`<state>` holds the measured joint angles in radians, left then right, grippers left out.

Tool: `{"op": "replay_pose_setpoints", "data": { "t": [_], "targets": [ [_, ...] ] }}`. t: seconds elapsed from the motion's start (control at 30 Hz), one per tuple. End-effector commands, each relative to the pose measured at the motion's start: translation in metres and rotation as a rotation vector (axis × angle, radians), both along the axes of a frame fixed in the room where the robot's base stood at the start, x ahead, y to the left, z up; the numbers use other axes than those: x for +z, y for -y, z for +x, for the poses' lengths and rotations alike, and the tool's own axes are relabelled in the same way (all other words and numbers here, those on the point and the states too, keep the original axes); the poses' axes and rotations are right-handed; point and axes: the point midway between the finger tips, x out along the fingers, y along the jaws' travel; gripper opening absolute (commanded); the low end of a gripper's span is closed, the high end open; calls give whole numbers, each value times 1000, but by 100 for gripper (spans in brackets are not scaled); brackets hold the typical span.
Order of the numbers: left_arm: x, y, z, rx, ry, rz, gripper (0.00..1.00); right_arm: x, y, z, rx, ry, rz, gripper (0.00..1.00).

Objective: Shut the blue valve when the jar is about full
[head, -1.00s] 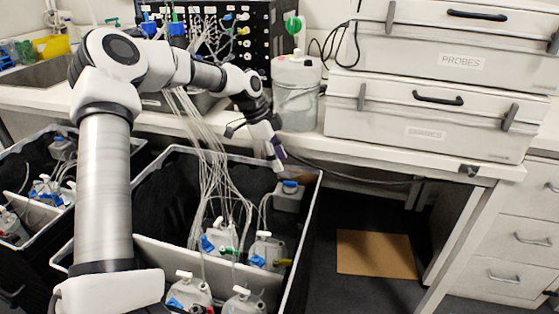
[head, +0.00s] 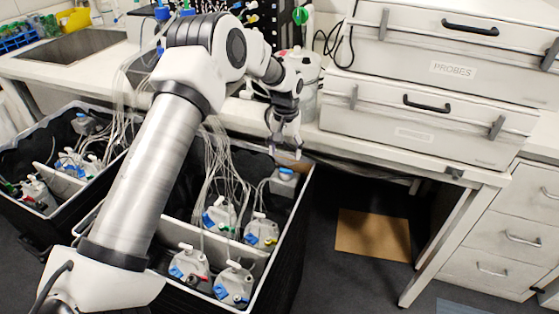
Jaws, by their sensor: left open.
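The clear jar (head: 308,98) stands on the bench left of the white cases, with a green fitting (head: 300,15) above its lid. My left wrist and hand cover much of it, so I cannot tell its fill level. My left gripper (head: 284,150) is open and empty, pointing down in front of the jar at the bench's front edge. My right gripper is out of view.
Black bins (head: 298,228) below the bench hold several small bottles (head: 261,231) with thin tubes. White cases (head: 440,70) fill the bench's right side. A sink (head: 75,45) lies at left. A brown board (head: 373,235) lies on the floor.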

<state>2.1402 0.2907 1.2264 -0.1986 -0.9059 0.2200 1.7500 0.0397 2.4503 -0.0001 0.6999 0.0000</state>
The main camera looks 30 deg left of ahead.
Motion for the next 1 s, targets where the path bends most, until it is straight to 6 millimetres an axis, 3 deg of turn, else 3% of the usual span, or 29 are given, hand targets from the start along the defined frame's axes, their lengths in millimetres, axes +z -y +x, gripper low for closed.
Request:
{"op": "replay_pose_setpoints", "data": {
  "t": [0.3,0.63,0.8,1.0],
  "targets": [
    [-59,0,-1,-1,-1,1,67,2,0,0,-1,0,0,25],
    [-68,0,0,-1,2,0,67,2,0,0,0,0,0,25],
    [-67,0,0,-1,2,0,6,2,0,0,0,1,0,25],
    [-67,0,0,-21,2,0,6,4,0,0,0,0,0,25]
  ]
}}
